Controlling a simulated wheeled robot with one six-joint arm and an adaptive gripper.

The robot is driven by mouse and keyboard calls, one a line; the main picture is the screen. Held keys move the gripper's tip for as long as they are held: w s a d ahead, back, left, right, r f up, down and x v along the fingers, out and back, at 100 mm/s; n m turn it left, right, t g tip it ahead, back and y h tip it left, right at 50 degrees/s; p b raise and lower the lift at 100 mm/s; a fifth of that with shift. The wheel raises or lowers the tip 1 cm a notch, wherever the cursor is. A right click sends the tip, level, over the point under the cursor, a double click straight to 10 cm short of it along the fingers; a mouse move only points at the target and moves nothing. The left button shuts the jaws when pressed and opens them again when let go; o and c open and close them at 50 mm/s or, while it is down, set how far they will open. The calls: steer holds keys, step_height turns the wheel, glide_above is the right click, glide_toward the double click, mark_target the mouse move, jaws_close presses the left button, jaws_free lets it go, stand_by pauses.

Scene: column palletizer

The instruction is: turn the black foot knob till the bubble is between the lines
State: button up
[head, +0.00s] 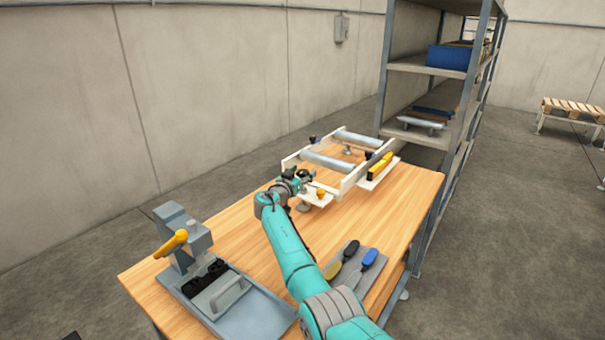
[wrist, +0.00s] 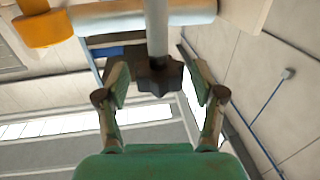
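The black foot knob (wrist: 158,78) is a dark star-shaped grip on a grey threaded rod in the wrist view. My gripper (wrist: 160,82) has its two fingers on either side of the knob, with a visible gap at each side, so it is open. In the head view my gripper (head: 305,178) is at the near left corner of a white roller frame (head: 350,183) and hides this knob. A yellow spirit level (head: 380,166) lies on a plate at the frame's right side. Its bubble is too small to read.
An orange knob (head: 320,194) sits close to my gripper; another orange part (wrist: 45,28) shows in the wrist view. A grey tray (head: 262,318) with a clamp stands front left. A grey mat (head: 372,277) holds handled tools. A shelf rack (head: 398,95) stands behind the wooden table (head: 235,225).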

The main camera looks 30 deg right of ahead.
steer(key=shift+a, duration=0.1)
steer(key=v, duration=1.1)
steer(key=shift+s+a, duration=0.2)
steer(key=shift+a, duration=0.15)
stand_by(1.3)
